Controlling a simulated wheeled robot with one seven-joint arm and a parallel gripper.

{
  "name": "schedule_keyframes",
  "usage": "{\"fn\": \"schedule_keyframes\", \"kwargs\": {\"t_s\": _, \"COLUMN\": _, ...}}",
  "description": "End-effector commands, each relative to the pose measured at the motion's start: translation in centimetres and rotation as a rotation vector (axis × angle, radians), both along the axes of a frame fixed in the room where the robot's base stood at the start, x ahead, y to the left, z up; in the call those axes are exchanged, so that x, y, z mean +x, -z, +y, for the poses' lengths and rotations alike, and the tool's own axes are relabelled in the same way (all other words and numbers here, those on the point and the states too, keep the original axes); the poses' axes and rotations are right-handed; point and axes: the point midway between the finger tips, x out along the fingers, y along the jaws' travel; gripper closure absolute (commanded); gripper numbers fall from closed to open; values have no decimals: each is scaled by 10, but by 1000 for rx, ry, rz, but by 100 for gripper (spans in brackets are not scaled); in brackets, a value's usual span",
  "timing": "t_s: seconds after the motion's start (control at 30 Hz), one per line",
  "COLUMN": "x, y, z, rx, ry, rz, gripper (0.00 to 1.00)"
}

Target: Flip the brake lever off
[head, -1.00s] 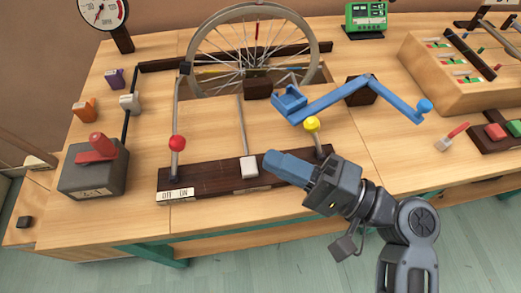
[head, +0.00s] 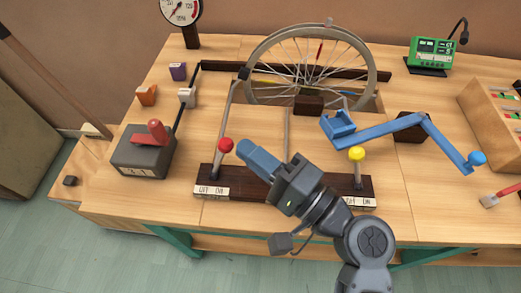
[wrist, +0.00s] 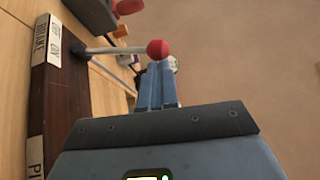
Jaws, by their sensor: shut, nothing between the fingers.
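The brake lever has a red ball knob (head: 226,145) on a thin pale rod. It stands at the left end of a dark wooden board (head: 262,186), tilted slightly right in the head view, by a white OFF/ON label (head: 212,191). My gripper (head: 244,147) is shut and empty, its blue fingers just right of the knob. In the wrist view the red knob (wrist: 158,49) appears at the tips of my shut fingers (wrist: 156,66). I cannot tell whether they touch. A label reading BRAKE (wrist: 40,42) shows on the board there.
A yellow-knobbed lever (head: 356,153) stands at the board's right end, behind my wrist. A blue crank arm (head: 385,129) and a spoked wheel (head: 312,65) lie behind. A grey box with a red handle (head: 143,151) sits left. Bare tabletop lies between that box and the board.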

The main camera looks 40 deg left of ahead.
Motion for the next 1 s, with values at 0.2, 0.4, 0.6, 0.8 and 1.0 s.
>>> {"fn": "schedule_keyframes", "kwargs": {"t_s": 0.2, "x": 0, "y": -1, "z": 0, "rx": -1, "ry": 0, "rz": -1, "gripper": 100}}
{"fn": "schedule_keyframes", "kwargs": {"t_s": 0.4, "x": -2, "y": -8, "z": 3, "rx": -34, "ry": -1, "rz": -21, "gripper": 100}}
{"fn": "schedule_keyframes", "kwargs": {"t_s": 0.6, "x": -8, "y": -21, "z": 12, "rx": -127, "ry": -1, "rz": -79, "gripper": 100}}
{"fn": "schedule_keyframes", "kwargs": {"t_s": 0.8, "x": -17, "y": -31, "z": 27, "rx": -264, "ry": -3, "rz": -164, "gripper": 100}}
{"fn": "schedule_keyframes", "kwargs": {"t_s": 1.0, "x": -27, "y": -30, "z": 43, "rx": -322, "ry": -2, "rz": -197, "gripper": 100}}
